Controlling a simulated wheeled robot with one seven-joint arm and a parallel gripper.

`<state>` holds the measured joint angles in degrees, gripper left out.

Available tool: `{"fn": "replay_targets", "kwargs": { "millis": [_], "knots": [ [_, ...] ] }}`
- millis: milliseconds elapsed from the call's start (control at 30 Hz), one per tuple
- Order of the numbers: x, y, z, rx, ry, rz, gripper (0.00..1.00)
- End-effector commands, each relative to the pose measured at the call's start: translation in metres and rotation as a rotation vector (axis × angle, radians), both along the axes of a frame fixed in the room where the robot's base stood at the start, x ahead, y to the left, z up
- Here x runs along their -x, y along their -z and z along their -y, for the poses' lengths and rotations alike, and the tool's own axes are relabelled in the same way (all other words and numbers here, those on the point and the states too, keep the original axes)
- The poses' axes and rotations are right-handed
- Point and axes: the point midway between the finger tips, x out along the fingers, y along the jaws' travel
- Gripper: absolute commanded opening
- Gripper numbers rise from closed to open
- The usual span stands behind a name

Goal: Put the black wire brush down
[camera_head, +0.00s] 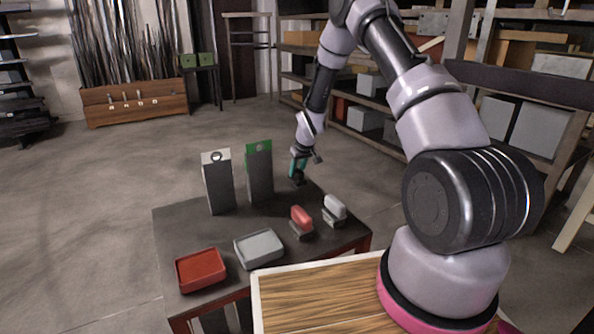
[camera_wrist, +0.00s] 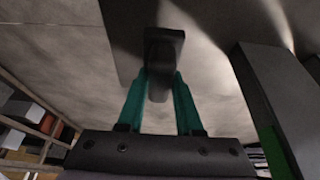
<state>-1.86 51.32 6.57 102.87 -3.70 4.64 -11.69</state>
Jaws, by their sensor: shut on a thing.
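My gripper (camera_head: 298,167), with teal fingers, is over the far right corner of the dark table (camera_head: 205,237). The wrist view shows its fingers (camera_wrist: 160,85) closed on the black wire brush (camera_wrist: 164,42). The brush shows as a small dark shape below the fingers in the head view (camera_head: 298,180). Its lower end is at or just above the table's far edge; I cannot tell whether it touches the top. The fingers hide part of its handle.
Two tall grey blocks, one with a white top (camera_head: 218,185) and one with a green top (camera_head: 259,175), stand left of my gripper. A red-topped brush (camera_head: 302,220) and a white-topped one (camera_head: 334,209) are nearer. A red tray (camera_head: 201,269) and grey tray (camera_head: 259,248) lie in front.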

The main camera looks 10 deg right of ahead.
Motion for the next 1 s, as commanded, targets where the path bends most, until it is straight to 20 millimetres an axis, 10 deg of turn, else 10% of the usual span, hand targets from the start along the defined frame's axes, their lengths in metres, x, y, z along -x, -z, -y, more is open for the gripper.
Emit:
{"fn": "replay_targets", "kwargs": {
  "millis": [100,533,1000],
  "knots": [
    [0.000,0.001,0.000,0.000,0.000,0.000,0.65],
    [0.002,-0.008,0.001,0.000,0.000,0.001,0.65],
    [0.034,-0.087,0.004,0.000,0.001,0.002,0.65]
  ]
}}
